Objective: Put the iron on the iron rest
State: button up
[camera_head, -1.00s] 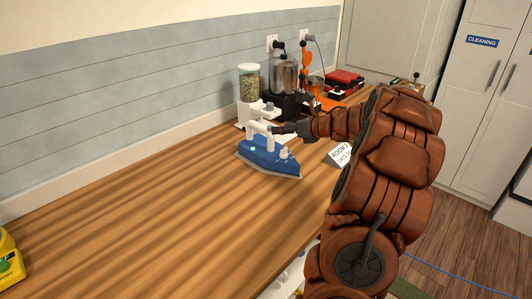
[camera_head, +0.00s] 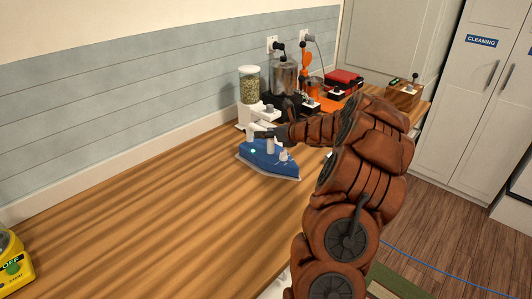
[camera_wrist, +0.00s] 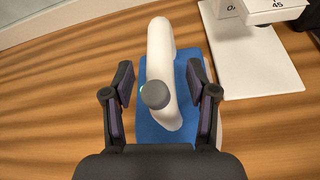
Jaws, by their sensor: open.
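The blue iron (camera_head: 268,160) with a white handle lies flat on the wooden counter, beside the white dispenser. In the wrist view, its white handle (camera_wrist: 160,45) and blue body (camera_wrist: 188,62) show below my gripper. My gripper (camera_wrist: 163,98) is open, with one finger on each side of the handle, and a gap shows between the fingers and the handle. In the head view my gripper (camera_head: 268,134) is at the iron's handle and partly covers it. I cannot make out an iron rest in either view.
The white dispenser (camera_head: 262,115) with a jar of green bits stands just behind the iron. Dark and orange appliances (camera_head: 305,90) and a red box (camera_head: 345,77) stand farther back. A yellow device (camera_head: 12,262) is at the near left. The counter (camera_head: 130,215) left of the iron is clear.

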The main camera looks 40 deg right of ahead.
jog(key=shift+c, duration=0.4)
grip_shut()
dwell(0.4)
